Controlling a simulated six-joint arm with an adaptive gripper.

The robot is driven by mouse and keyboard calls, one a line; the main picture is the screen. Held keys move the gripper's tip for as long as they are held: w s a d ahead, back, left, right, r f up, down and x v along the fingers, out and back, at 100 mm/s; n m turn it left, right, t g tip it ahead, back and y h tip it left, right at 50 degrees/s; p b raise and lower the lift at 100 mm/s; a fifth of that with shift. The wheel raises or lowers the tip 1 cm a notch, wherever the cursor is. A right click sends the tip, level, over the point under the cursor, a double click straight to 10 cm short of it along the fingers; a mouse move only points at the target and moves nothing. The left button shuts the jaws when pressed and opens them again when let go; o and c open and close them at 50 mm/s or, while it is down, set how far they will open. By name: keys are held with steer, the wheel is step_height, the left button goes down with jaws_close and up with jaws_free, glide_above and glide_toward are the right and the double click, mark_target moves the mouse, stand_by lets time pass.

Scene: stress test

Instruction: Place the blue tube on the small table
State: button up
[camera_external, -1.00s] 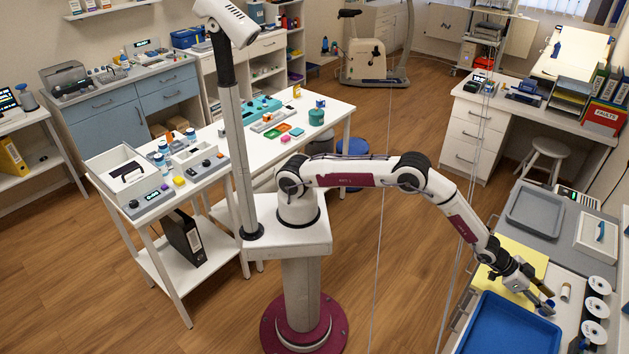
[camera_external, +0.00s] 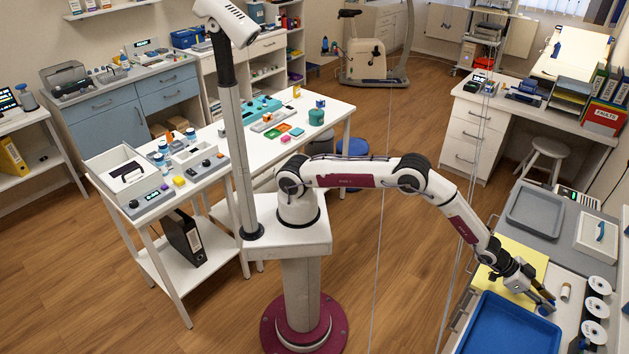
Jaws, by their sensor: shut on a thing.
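My gripper (camera_external: 541,299) is low over the work surface at the right, pointing down and to the right. It is shut on the blue tube (camera_external: 544,309), of which only a small dark blue part shows at the fingertips. The fingers hide the rest, and I cannot tell whether the tube touches the surface. A small white table (camera_external: 172,208) with a lower shelf stands left of my base, far from my gripper. A white boxy unit, a grey device and several small bottles stand on it.
A blue tray (camera_external: 510,326) lies just left of my gripper, and a yellow sheet (camera_external: 523,256) lies behind it. White spools (camera_external: 598,286) and a small pale cylinder (camera_external: 565,291) are close on the right. A longer white table (camera_external: 325,128) holds coloured items behind my base.

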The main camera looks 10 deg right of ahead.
steer(key=shift+r, duration=0.1)
step_height(320, 180, up, 10)
stand_by(0.8)
steer(key=shift+s+r, duration=0.1)
stand_by(1.5)
